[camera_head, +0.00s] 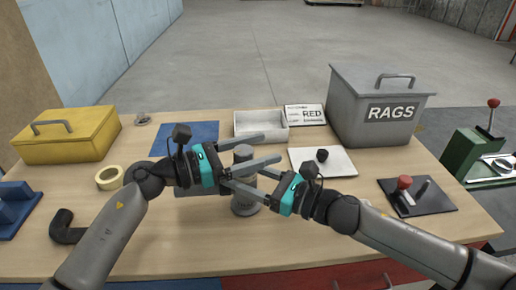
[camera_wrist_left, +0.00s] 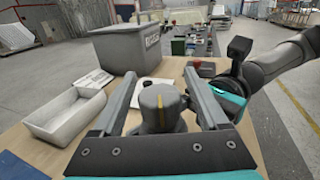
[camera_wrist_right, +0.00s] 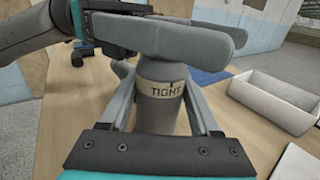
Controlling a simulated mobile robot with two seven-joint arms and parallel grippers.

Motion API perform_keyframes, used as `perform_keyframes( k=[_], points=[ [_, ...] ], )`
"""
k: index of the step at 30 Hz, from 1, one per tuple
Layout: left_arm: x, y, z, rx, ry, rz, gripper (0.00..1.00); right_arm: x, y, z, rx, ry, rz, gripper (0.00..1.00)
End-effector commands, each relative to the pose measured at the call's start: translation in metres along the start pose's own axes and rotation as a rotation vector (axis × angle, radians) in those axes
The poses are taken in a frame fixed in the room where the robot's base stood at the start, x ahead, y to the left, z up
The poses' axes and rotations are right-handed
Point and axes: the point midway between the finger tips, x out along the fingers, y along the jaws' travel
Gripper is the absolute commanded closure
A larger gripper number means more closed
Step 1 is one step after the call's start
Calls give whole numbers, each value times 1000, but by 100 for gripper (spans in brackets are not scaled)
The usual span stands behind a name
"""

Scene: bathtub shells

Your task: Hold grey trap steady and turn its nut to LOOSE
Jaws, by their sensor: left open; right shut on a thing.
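The grey trap (camera_head: 244,207) stands upright on the table, its nut (camera_head: 243,152) on top. My right gripper (camera_head: 240,177) is shut on its body below the nut; the right wrist view shows the body (camera_wrist_right: 158,118) between the fingers. There a pale label (camera_wrist_right: 166,89) reads TIGHT, with a short dark mark at it. My left gripper (camera_head: 271,148) is open, one finger on each side of the nut. In the left wrist view the nut (camera_wrist_left: 160,102) has a yellow stripe and gaps show beside it. The left fingers cover much of the nut in the right wrist view.
A grey RAGS bin (camera_head: 370,115) and a white tray (camera_head: 262,134) stand behind. A white board (camera_head: 340,167) with a black knob and a dark plate (camera_head: 440,202) with a red knob lie right. A yellow box (camera_head: 65,145), tape roll (camera_head: 110,178) and black elbow (camera_head: 66,235) are left.

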Motion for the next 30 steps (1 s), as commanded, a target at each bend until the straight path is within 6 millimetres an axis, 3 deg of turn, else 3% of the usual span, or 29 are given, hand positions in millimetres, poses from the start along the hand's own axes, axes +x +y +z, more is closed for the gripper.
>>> perform_keyframes(
  k=[4, 24, 30],
  points=[
    [0, 0, 0, 0, 0, 0, 24, 0, 0, 0, 0, 1, -1, 100],
    [-1, 0, 0, 0, 0, 0, 99, 0, 0, 0, 0, 1, -1, 100],
    [-1, 0, 0, -1, 1, -9, 100, 0, 0, 0, 0, 1, -2, 100]
  ],
)
